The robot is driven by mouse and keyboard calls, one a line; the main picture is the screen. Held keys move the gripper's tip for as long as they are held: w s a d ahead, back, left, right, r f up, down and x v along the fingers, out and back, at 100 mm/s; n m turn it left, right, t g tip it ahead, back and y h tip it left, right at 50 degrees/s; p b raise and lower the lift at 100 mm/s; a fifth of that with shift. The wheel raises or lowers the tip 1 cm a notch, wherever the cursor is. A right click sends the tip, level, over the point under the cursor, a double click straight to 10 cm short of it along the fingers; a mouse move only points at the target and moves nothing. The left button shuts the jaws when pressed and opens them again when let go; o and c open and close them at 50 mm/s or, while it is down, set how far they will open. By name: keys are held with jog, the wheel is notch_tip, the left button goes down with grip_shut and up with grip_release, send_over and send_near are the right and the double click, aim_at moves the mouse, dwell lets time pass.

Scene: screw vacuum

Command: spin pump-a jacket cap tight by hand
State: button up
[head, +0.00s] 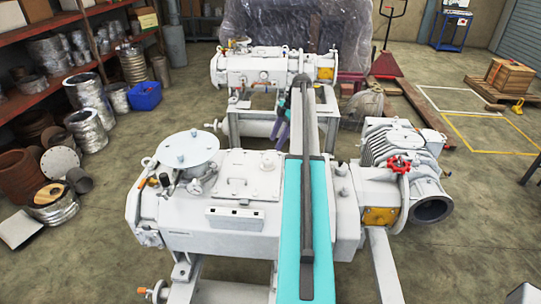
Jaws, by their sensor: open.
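Two large pale grey screw vacuum pumps are in view. The near pump (185,215) fills the middle; the far pump (262,72) stands behind it on a frame. No label that I can read tells which is pump-a. The near pump has a round top flange (187,150), small orange-tipped fittings (142,182) at its left end and a red handwheel (398,164) at its right. I cannot pick out the jacket cap.
Shelves (60,25) with metal parts line the left wall, with a blue bin (145,96) on the floor. A plastic-wrapped machine (290,30) stands behind the far pump. A wooden crate (509,75) sits at right.

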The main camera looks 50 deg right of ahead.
aim_at(267, 160)
jog(key=shift+p+x, duration=1.8)
jog(key=shift+x, duration=3)
jog(key=c, duration=1)
jog(key=shift+d, duration=0.45)
jog(key=shift+c, duration=0.2)
jog(key=shift+a, duration=0.3)
